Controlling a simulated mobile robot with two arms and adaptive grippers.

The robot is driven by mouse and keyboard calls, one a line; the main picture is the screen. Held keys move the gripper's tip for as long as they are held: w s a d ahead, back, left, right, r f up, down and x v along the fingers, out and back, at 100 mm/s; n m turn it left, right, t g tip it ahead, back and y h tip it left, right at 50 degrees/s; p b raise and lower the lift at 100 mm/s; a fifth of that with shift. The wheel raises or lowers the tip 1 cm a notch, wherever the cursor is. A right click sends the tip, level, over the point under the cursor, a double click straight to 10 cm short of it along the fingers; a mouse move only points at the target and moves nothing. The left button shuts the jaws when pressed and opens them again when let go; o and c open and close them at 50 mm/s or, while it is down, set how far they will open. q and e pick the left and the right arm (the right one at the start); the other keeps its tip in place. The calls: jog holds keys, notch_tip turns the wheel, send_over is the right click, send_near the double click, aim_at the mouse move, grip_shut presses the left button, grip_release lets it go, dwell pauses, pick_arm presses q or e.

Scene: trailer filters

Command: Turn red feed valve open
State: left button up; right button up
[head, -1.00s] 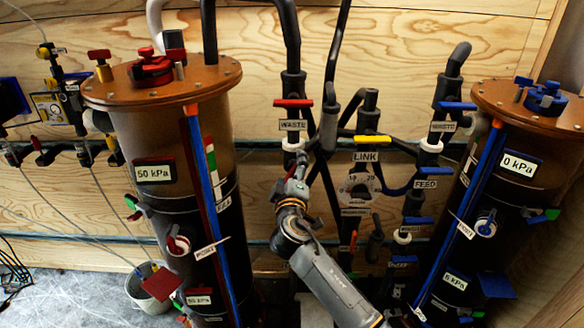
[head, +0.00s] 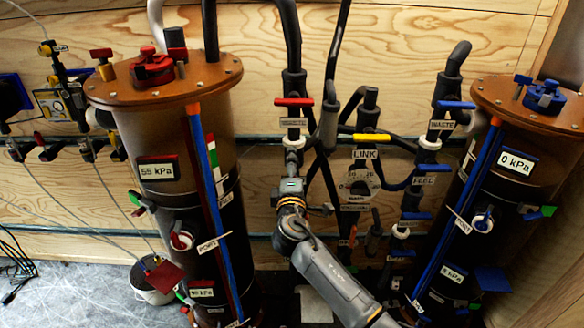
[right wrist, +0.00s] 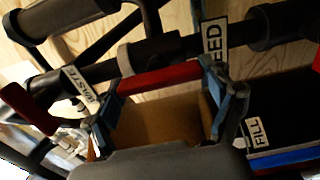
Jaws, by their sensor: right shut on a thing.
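The red feed valve handle (right wrist: 160,78) is a red bar under a FEED label (right wrist: 215,45) in the right wrist view. The blue fingertips of my right gripper (right wrist: 164,84) are on its two ends, shut on it. In the head view, my right gripper (head: 292,155) reaches up to the black pipe below the red waste valve handle (head: 293,102). It hides the feed handle there. My left gripper is not in view.
A brown-topped tank (head: 165,82) reading 55 kPa stands left of my right arm. A blue-trimmed tank (head: 535,105) reading 0 kPa stands at right. A yellow link handle (head: 371,137) and blue valve handles (head: 429,171) are close on the right.

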jog(key=o, duration=1)
jog(key=shift+o, duration=0.2)
jog(key=shift+s, duration=0.1)
jog(key=s, duration=1.2)
jog(key=shift+w, duration=0.1)
